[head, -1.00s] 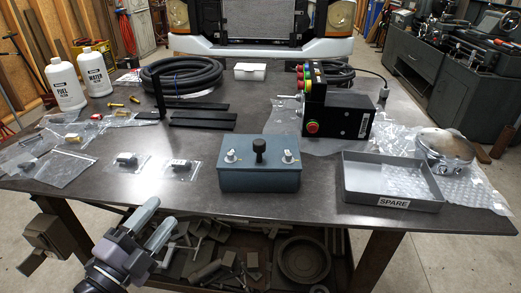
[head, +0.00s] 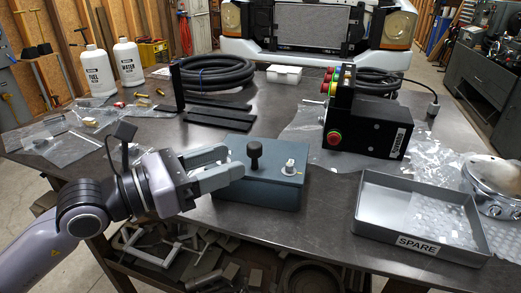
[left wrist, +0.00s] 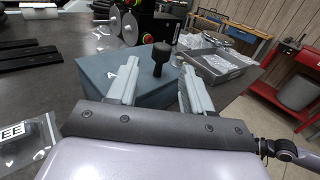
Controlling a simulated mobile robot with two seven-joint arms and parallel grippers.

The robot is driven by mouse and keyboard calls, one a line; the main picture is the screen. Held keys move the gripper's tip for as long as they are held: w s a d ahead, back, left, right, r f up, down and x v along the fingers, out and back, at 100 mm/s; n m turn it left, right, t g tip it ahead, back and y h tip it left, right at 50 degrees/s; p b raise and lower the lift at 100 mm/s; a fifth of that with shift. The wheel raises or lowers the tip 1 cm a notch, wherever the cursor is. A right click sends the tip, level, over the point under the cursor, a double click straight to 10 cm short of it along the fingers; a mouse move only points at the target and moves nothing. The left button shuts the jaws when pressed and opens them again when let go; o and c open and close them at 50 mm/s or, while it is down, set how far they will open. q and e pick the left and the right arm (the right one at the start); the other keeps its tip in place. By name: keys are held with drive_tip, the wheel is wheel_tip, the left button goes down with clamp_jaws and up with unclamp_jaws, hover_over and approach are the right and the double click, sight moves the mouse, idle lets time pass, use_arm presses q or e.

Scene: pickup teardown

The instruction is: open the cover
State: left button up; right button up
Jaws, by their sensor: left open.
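A blue-grey box (head: 262,190) with a flat lid stands on the workbench. A black knob (head: 254,155) rises from the lid, with a silver latch or switch (head: 290,167) to its right. My left gripper (head: 235,161) is open at the box's left side, its fingers pointing right toward the knob and covering the lid's left part. In the left wrist view the knob (left wrist: 161,57) stands beyond and between the two fingers, apart from both. Nothing is between the fingers. The lid looks shut. My right gripper is not in view.
A black control box (head: 368,125) with coloured buttons stands behind. A grey SPARE tray (head: 465,252) lies to the right. Black bars (head: 218,117), a coiled hose (head: 212,77) and two white bottles (head: 128,65) are farther back. Plastic bags lie at the left.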

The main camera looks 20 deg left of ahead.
sight(248, 154)
use_arm(q)
drive_tip(key=shift+p+x, duration=0.8)
drive_tip(key=shift+x, duration=2.45)
drive_tip(key=shift+c, duration=0.3)
clamp_jaws()
